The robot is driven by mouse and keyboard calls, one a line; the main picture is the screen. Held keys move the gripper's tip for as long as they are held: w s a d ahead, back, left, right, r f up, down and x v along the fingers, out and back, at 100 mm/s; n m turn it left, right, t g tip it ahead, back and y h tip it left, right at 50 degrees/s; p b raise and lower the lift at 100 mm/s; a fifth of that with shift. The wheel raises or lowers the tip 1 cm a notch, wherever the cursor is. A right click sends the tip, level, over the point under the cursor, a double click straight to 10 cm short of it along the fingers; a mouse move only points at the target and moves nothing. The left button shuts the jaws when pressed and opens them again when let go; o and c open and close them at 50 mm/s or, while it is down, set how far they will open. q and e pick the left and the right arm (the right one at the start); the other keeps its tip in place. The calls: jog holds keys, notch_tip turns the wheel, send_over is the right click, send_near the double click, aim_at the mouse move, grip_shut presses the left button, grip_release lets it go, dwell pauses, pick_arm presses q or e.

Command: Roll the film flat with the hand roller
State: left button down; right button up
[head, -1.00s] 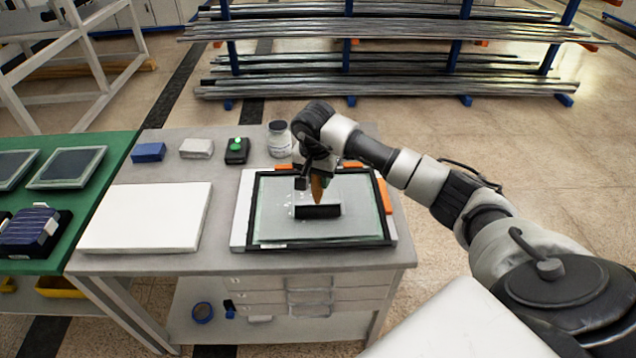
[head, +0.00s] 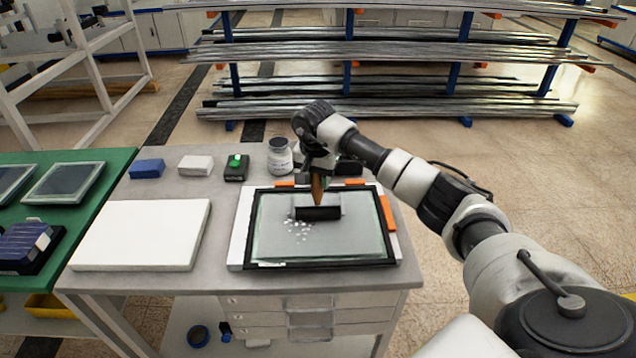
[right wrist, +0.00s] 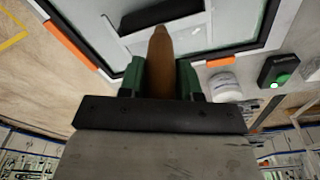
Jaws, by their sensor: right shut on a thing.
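The hand roller has a black cylinder (head: 318,213) and a brown handle (head: 318,188). Its cylinder lies across the upper middle of the film-covered glass panel (head: 345,242), seemingly touching it. The panel sits in a black frame on the grey table. My right gripper (head: 317,172) is shut on the handle above the panel's far part. In the right wrist view the brown handle (right wrist: 160,62) stands between the green fingers. Small white bubble-like specks (head: 298,228) show on the film just below and left of the cylinder. My left gripper is not in view.
Orange clamps (head: 388,214) hold the panel's edges. A white slab (head: 142,236) lies left of it. Behind stand a jar (head: 280,157), a black device with a green button (head: 236,168), a white block (head: 196,165) and a blue block (head: 147,168). A pipe rack stands beyond.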

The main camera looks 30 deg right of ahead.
jog(key=w+d+b, duration=0.2)
jog(key=w, duration=0.1)
jog(key=shift+w+r, duration=0.1)
jog(key=shift+w, duration=0.1)
jog(key=shift+s+a+p, duration=0.55)
jog(key=shift+s, duration=0.4)
jog(key=shift+s+a+p, duration=0.5)
jog(key=shift+s, duration=0.4)
jog(key=shift+s+a+p, duration=0.4)
jog(key=shift+s+p, duration=0.05)
jog(key=shift+s, duration=0.2)
jog(key=s+a+p, duration=0.2)
jog(key=s+a, duration=0.1)
jog(key=s, duration=0.2)
jog(key=shift+s+a+f, duration=0.2)
jog(key=shift+s+a, duration=0.05)
jog(key=shift+s, duration=0.1)
